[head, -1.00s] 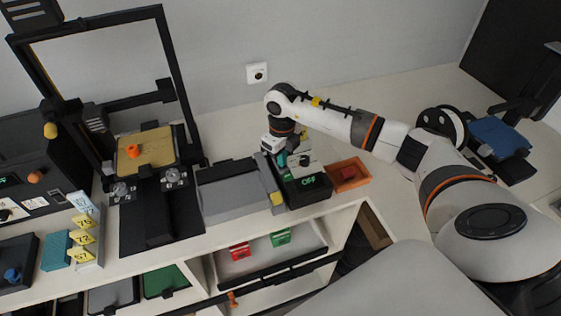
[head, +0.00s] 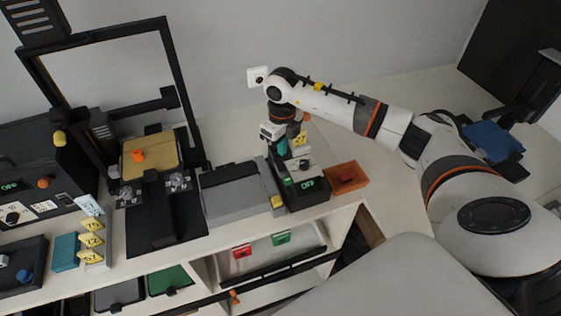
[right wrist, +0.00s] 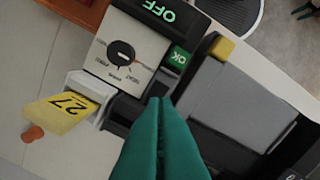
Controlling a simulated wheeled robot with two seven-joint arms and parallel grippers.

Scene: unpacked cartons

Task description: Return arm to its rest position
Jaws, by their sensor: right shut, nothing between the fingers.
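My right arm reaches in from the right of the head view. Its gripper (head: 283,147) points down above the back of a small black device with a lit green OFF display (head: 309,184). In the right wrist view the two green fingers (right wrist: 160,102) are pressed together with nothing between them. I cannot tell whether the fingertips touch the device. My left gripper is not in view.
A grey-lidded unit (head: 236,190) stands left of the device, and an orange tray (head: 346,181) stands right of it. A black-framed printer (head: 165,100) is further left. An open drawer (head: 285,258) holds red and green tags. The counter at the back right is clear.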

